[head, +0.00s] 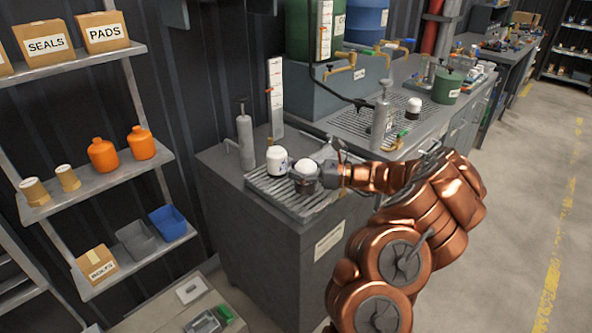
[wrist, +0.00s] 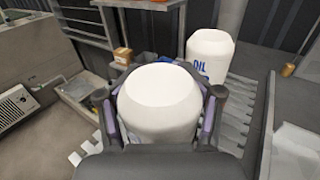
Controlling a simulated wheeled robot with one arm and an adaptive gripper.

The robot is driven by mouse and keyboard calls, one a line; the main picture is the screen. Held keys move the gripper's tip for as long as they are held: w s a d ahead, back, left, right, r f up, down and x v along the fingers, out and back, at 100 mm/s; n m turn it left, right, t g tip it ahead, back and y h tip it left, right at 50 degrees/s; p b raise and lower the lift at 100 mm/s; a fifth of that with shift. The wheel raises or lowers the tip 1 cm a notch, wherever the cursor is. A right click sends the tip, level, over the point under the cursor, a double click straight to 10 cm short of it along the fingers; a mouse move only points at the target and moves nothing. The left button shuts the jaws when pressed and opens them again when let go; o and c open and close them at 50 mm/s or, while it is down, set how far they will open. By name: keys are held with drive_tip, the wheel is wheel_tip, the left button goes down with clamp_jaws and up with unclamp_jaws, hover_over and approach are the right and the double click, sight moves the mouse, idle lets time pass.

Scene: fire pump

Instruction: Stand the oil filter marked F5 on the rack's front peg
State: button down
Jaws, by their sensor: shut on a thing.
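My gripper (head: 305,178) is shut around a white, round-topped oil filter (head: 305,164), just above or on the slatted grey rack (head: 318,201); I cannot tell whether it touches. In the wrist view the held filter (wrist: 160,97) sits between the two fingers, its top facing the camera. No marking on it can be read. A second white filter (head: 277,160) stands upright close to the left of my gripper; in the wrist view that filter (wrist: 209,57) shows blue "OIL" lettering. No peg can be made out.
A grey hand pump (head: 245,137) stands behind the second filter, and another pump (head: 381,122) to the right. A white and black filter (head: 412,108) and a green can (head: 447,87) stand farther along the bench. Shelves with orange jugs (head: 103,154) are at left.

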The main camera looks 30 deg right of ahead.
drive_tip(key=shift+f, duration=0.25)
drive_tip(key=shift+f, duration=0.1)
drive_tip(key=shift+c, duration=0.9)
unclamp_jaws()
drive_tip(key=b+v, duration=0.1)
drive_tip(key=v, duration=1.1)
drive_tip(key=shift+b, duration=0.3)
drive_tip(key=shift+s, duration=0.1)
